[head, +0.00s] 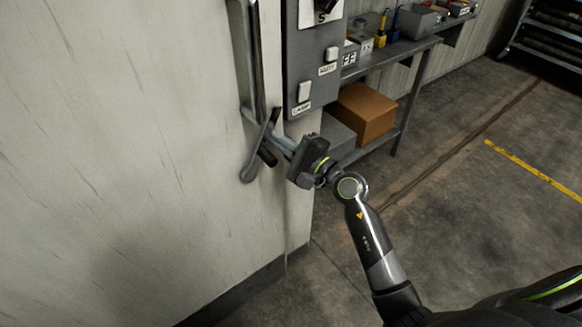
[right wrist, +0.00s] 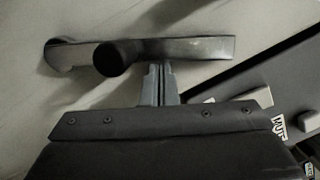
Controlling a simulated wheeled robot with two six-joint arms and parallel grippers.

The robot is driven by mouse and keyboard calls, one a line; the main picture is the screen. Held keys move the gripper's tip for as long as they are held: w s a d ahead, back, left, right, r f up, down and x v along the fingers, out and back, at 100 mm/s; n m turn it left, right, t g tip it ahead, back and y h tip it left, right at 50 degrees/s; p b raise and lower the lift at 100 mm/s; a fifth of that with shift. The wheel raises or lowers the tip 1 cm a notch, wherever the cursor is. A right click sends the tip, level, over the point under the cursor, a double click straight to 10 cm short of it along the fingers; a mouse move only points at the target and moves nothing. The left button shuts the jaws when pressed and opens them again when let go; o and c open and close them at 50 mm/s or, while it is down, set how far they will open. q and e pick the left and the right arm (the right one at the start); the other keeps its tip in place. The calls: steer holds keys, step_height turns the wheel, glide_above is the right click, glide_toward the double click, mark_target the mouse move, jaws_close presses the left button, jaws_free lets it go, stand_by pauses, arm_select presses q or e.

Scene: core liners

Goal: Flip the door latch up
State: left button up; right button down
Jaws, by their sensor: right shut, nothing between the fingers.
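The door latch (head: 253,163) is a dark grey lever on the pale wall or door face, below a long vertical handle (head: 256,60). It slants in the head view, its rounded end low and left, with a black knob on it. In the right wrist view the latch (right wrist: 198,48) lies across the upper part, the round knob left of my fingers. My right gripper (head: 279,146) is shut and empty, its fingertips at the lever. In the right wrist view the fingertips (right wrist: 159,68) meet the lever's near edge; whether they touch is unclear. My left gripper is not in view.
A grey switch panel (head: 310,55) with white buttons is just right of the latch. Behind it stands a grey workbench (head: 405,47) with tools and bins, a cardboard box (head: 364,113) on its lower shelf. The floor (head: 460,205) at right is open.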

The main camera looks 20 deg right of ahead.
steer(key=a+r+n, duration=0.1)
steer(key=a+n, duration=0.1)
steer(key=n, duration=0.1)
steer(key=shift+s+a+r+g, duration=0.15)
steer(key=shift+s+r+g, duration=0.25)
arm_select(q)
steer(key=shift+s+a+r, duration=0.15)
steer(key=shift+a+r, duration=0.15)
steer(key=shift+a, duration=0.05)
arm_select(e)
steer(key=shift+s+a+r, duration=0.25)
steer(key=shift+a, duration=0.4)
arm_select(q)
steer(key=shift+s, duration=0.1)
arm_select(e)
steer(key=w+d+b, duration=0.2)
steer(key=d, duration=0.2)
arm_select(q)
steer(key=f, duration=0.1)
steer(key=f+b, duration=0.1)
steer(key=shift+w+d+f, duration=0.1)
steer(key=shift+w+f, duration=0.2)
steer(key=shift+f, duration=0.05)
arm_select(e)
glide_toward(266, 137)
steer(key=d, duration=0.3)
steer(key=shift+s+d+r, duration=0.15)
steer(key=shift+s, duration=0.15)
